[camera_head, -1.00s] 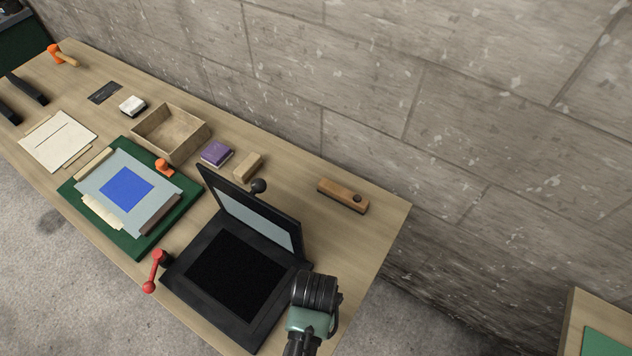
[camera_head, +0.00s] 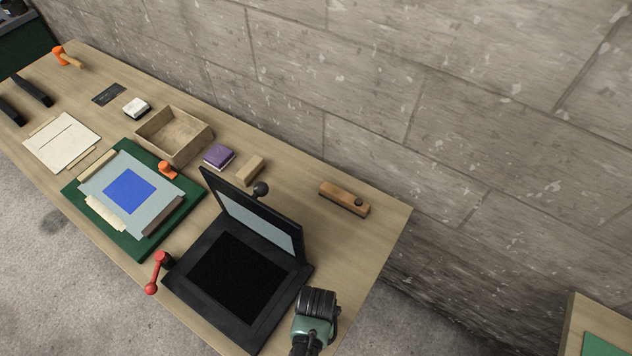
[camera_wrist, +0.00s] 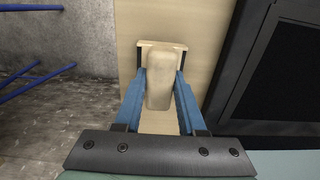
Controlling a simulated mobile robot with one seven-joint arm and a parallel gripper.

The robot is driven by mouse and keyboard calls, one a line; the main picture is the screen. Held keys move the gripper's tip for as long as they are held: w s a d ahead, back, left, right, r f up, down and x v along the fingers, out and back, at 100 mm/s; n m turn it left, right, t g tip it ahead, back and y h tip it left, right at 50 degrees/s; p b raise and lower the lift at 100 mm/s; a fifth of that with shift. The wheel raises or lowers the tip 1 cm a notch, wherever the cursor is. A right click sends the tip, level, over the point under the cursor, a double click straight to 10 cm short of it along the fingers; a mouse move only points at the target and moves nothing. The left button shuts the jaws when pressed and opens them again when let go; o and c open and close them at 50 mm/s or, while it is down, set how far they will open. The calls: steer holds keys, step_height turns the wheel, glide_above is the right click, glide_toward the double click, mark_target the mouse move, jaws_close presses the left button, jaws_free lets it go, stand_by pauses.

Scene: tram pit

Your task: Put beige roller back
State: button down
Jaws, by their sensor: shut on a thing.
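In the wrist view my gripper (camera_wrist: 160,80) has its blue fingers closed on both sides of a beige, long-bodied thing, which I take for the beige roller (camera_wrist: 160,88). A wider pale end piece with dark edges shows at its far end. It is over the strip of wooden table beside the black press; I cannot tell whether it touches the wood. In the head view my wrist is at the bottom by the press's near right corner, and it hides the fingers and the roller.
The black press (camera_head: 237,280) stands with its lid raised and a red crank (camera_head: 157,272) at its left. A wooden block (camera_head: 344,198) lies at the table's right end. Left are an open box (camera_head: 190,151), a green board (camera_head: 145,247) and an orange-headed tool (camera_head: 67,58). Blue bars (camera_wrist: 30,72) stand beyond the table.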

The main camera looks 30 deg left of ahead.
steer(key=c, duration=0.5)
jaws_free()
steer(key=shift+f, duration=0.1)
step_height(320, 180, up, 13)
steer(key=b, duration=0.2)
steer(key=w+r+t+y, duration=0.2)
steer(key=w+r+t, duration=0.6)
steer(key=w+r, duration=0.85)
steer(key=w+d+r+t, duration=0.1)
steer(key=w+r+t, duration=0.2)
steer(key=r, duration=0.5)
steer(key=w+d+r+t, duration=0.1)
steer(key=w+r+t, duration=0.25)
steer(key=r, duration=0.45)
steer(key=s+d+r+t, duration=0.15)
steer(key=r+t, duration=0.25)
steer(key=r, duration=0.8)
steer(key=s+d+r+t, duration=0.1)
steer(key=d+r+t, duration=0.25)
steer(key=r, duration=0.85)
steer(key=s+d+r+t+h, duration=0.25)
steer(key=s+r+t, duration=0.25)
steer(key=s+r, duration=0.55)
steer(key=f+b, duration=0.1)
steer(key=b, duration=0.1)
steer(key=w+f+b, duration=0.1)
steer(key=b, duration=0.1)
steer(key=shift+f+y, duration=0.25)
steer(key=shift+f, duration=0.15)
